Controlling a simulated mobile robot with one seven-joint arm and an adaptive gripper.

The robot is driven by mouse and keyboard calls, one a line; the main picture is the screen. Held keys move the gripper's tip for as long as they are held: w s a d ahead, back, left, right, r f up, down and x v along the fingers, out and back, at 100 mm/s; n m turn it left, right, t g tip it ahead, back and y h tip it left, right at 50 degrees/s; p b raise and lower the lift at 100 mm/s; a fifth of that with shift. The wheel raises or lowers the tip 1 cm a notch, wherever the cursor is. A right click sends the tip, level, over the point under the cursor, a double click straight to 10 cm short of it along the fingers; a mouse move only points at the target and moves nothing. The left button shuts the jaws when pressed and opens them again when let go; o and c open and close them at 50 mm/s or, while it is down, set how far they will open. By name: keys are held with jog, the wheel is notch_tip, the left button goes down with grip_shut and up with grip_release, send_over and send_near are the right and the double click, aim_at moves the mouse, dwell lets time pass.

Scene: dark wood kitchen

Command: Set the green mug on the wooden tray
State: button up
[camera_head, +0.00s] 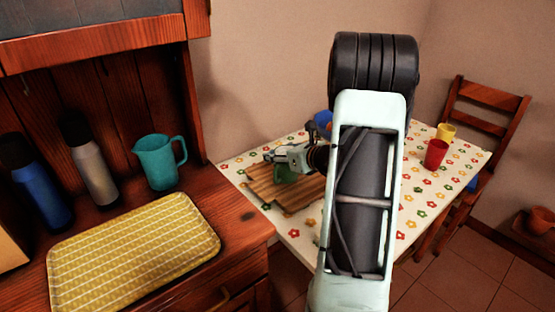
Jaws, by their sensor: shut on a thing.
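In the picture the mug lies over the wooden tray (262,186), a slatted brown board on the left of the table. I cannot tell whether the mug's base touches the tray. My arm hides the tray's right end.
A blue cup (323,119) stands behind my gripper. A red cup (436,153) and a yellow cup (446,132) stand at the table's right. A yellow patterned tray (135,250), teal pitcher (160,162) and two bottles occupy the left cabinet. A chair (484,115) stands at right.

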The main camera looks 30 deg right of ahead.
jog(key=shift+f, duration=1.05)
jog(key=shift+f, duration=0.1)
jog(key=shift+f+b, duration=0.15)
jog(key=shift+b, duration=0.15)
jog(key=o, duration=1.8)
jog(key=shift+s, duration=0.1)
